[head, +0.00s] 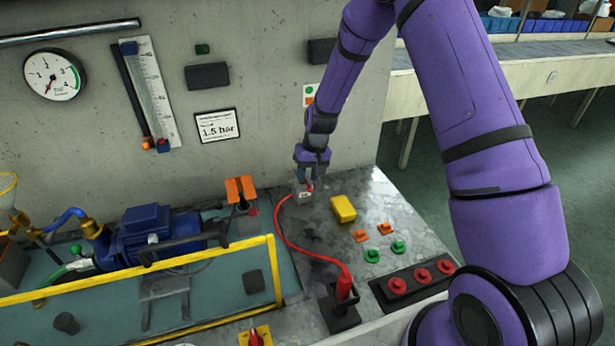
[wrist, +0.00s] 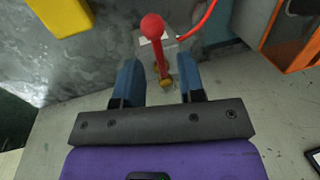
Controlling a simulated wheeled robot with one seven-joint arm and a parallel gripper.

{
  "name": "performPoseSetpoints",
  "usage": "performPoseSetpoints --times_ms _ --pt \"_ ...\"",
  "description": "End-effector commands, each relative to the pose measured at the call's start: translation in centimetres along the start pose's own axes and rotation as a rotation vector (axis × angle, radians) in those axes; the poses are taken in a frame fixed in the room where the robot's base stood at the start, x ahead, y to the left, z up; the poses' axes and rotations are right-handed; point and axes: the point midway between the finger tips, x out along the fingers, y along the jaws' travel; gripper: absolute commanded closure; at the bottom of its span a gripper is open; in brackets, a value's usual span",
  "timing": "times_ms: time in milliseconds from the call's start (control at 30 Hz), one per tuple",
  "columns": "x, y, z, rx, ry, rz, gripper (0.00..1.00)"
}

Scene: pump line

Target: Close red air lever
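The red air lever (wrist: 158,50) has a round red knob on a red stem and stands on a small grey block with a brass fitting at its foot. In the head view the lever (head: 309,188) is small and partly hidden by my gripper (head: 312,176), at the back of the bench near the wall. In the wrist view the blue fingers of my gripper (wrist: 159,64) are apart, one on each side of the stem. Gaps show between stem and fingers. The knob lies beyond the fingertips in the picture.
A red hose (head: 291,241) runs from the lever block to a black holder (head: 340,312). A yellow box (head: 343,209) sits to the right. An orange bracket (head: 240,190) stands left, with a yellow-railed pump tray (head: 140,281) beyond. The concrete wall (head: 255,110) is close behind.

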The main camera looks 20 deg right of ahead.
Motion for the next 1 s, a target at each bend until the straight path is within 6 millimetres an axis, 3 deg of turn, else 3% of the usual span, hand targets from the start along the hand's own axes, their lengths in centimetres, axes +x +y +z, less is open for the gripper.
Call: performPoseSetpoints --times_ms 433,600,1000 --pt "1.0 0.0 -0.01 0.0 0.001 0.0 0.64" --pt "0.99 0.01 -0.01 0.0 0.001 0.0 1.0" --pt "0.96 0.14 -0.02 -0.028 -0.006 0.0 1.0"
